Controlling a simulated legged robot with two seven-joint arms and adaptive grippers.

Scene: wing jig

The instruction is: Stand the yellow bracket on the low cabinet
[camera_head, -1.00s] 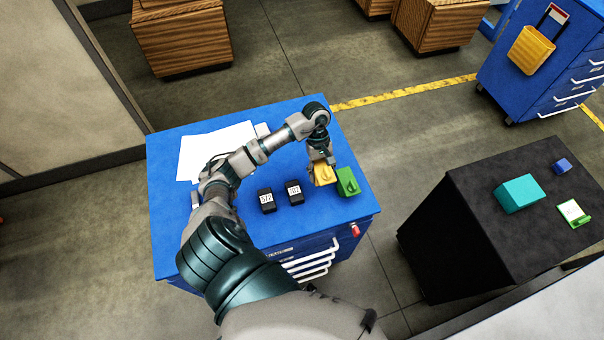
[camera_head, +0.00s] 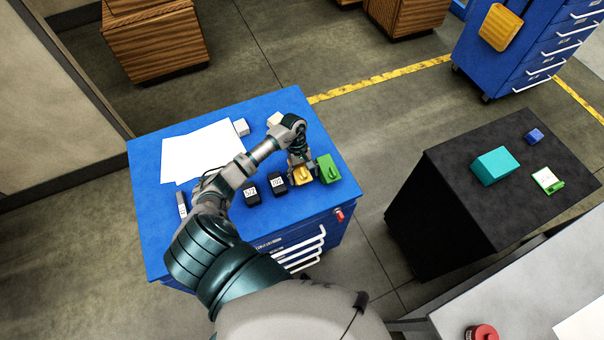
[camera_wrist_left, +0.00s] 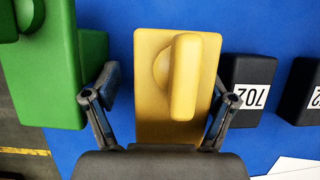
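The yellow bracket (camera_head: 303,175) is on the blue low cabinet (camera_head: 150,190), near its front right corner, beside a green bracket-like part (camera_head: 328,168). In the left wrist view the yellow bracket (camera_wrist_left: 178,85) shows its raised rib. My left gripper (camera_head: 300,158) is over it from above. In the wrist view its two fingers (camera_wrist_left: 163,95) are apart, one on each side of the bracket. A gap shows at the left finger; the right finger is close to the bracket's edge, and contact there is unclear. The bracket's underside is hidden. My right gripper is out of view.
Two black labelled blocks (camera_head: 277,183) stand just left of the bracket. White sheets (camera_head: 200,152) and small pale blocks lie farther back. A black table (camera_head: 455,190) to the right holds a teal block (camera_head: 494,166) and smaller parts. Floor separates it from the cabinet.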

